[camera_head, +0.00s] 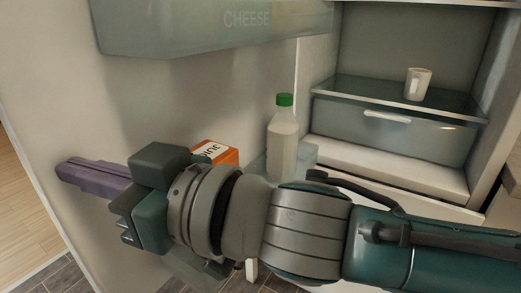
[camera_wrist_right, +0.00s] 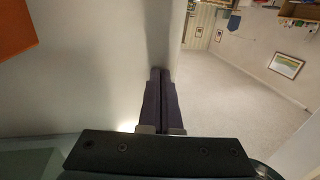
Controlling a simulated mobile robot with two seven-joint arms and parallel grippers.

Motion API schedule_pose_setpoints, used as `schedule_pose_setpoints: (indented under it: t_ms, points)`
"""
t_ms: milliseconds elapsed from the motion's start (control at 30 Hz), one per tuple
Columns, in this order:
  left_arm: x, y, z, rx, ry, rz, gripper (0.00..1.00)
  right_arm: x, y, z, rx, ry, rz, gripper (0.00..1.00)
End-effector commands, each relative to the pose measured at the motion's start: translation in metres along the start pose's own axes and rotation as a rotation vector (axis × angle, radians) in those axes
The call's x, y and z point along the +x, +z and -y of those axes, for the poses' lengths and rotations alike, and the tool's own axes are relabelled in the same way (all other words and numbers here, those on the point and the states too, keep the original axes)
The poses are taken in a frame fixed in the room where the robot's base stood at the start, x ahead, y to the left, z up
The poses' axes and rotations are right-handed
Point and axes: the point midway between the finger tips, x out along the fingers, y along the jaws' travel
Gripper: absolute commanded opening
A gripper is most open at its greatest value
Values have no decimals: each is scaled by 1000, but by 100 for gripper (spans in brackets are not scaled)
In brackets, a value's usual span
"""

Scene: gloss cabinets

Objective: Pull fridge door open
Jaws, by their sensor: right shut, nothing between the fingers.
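The fridge door (camera_head: 62,105) stands open on the left of the head view, its pale inner face toward me. The open fridge interior (camera_head: 400,45) is at the right. My right arm reaches across from the right, in front of the door's inner face. My right gripper (camera_head: 66,170) is shut and empty, with its purple fingers pointing left near the door's outer edge. In the wrist view the closed fingers (camera_wrist_right: 160,75) lie beside the door's inner face (camera_wrist_right: 95,85), close to its edge. I cannot tell whether they touch it. My left gripper is not in view.
The door carries a clear bin marked CHEESE (camera_head: 215,28), a green-capped bottle (camera_head: 284,140) and an orange juice carton (camera_head: 226,156), partly behind my arm. A white mug (camera_head: 417,84) stands on a fridge shelf above a drawer (camera_head: 390,128). Wooden floor (camera_head: 22,200) shows beyond the door.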

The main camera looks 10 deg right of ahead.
Motion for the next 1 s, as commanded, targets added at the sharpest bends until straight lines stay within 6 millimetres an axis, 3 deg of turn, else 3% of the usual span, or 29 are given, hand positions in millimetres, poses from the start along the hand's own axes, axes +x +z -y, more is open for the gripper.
schedule_pose_setpoints:
  t_ms: [300,1000]
  points:
    - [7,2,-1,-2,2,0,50,18,0,-3,0,0,0,0]
    - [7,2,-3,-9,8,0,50,19,0,-3,1,0,0,0]
